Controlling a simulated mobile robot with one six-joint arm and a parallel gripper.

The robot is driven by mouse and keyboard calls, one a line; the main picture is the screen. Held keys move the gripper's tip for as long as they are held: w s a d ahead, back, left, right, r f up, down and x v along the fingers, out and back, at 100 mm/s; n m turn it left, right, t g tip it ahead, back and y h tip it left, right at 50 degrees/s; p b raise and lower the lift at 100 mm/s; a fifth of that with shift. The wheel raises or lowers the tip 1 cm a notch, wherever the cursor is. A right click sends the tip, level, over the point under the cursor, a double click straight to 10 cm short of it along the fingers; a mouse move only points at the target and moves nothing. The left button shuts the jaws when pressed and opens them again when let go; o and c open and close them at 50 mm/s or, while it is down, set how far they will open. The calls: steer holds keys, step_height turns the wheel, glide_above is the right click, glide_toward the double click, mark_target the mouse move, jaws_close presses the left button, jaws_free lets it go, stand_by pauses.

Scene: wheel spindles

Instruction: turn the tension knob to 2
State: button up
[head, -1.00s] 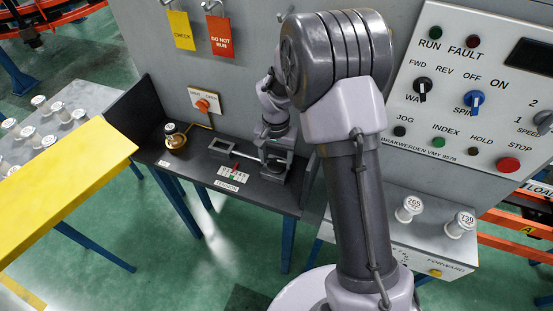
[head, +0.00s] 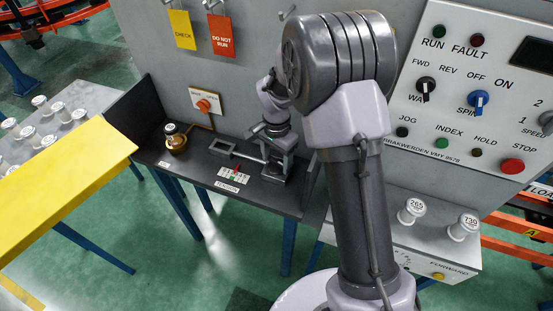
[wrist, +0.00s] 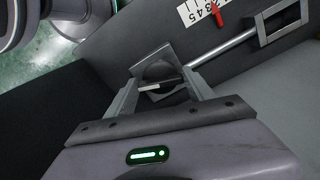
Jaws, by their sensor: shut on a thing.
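The tension knob (wrist: 155,71) is a dark grey part on the shelf, seen between my fingers in the wrist view, with a pale line across it. My gripper (wrist: 162,88) is shut on it, one finger on each side; the fingers cover part of it. In the head view my gripper (head: 273,160) is at the shelf's right part, and the knob is mostly hidden there. The number scale (wrist: 196,14) has a red pointer (wrist: 217,14) near 2 or 3; I cannot tell exactly. The scale (head: 233,176) sits above the TENSION label (head: 226,186).
A metal rod (wrist: 226,47) runs from the knob to a rectangular frame (wrist: 262,35). A brass-based spindle (head: 175,140) stands on the shelf's left, below an orange knob (head: 204,105). The control panel (head: 465,75) is right of my arm. A yellow board (head: 70,155) is at left.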

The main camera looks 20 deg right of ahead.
mark_target(276, 162)
steer(key=o, duration=1.4)
step_height(276, 162, up, 8)
steer(key=p, duration=0.3)
steer(key=shift+f, duration=0.2)
